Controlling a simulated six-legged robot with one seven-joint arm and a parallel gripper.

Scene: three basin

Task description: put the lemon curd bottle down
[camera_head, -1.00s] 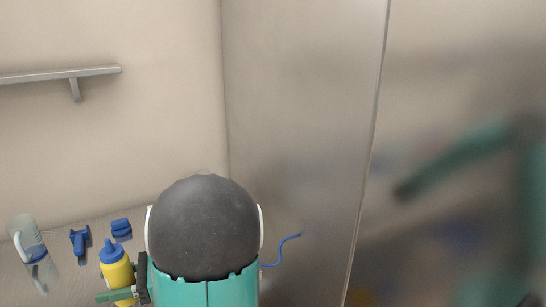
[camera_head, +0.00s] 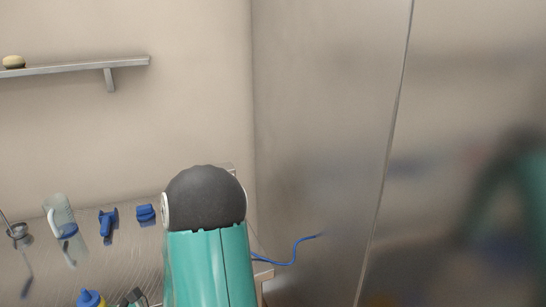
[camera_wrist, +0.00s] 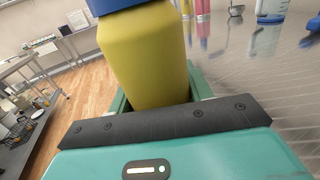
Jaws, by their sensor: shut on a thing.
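The lemon curd bottle is yellow with a blue cap. It fills the upper middle of the wrist view (camera_wrist: 146,58), held between the jaws of my gripper (camera_wrist: 158,98), which is shut on it. The lower end of the bottle is hidden behind the gripper body. In the head view only the bottle's blue cap and yellow shoulder (camera_head: 90,299) show at the bottom edge, with part of my gripper (camera_head: 131,298) to its right. Whether the bottle's base touches a surface cannot be seen.
A metal counter (camera_head: 120,246) holds a clear jug (camera_head: 62,217), two blue items (camera_head: 108,225) (camera_head: 146,214) and a small metal vessel (camera_head: 17,233). A wall shelf (camera_head: 75,67) is above. A blue cord (camera_head: 295,252) lies at right. Wooden floor (camera_wrist: 95,85) shows at left.

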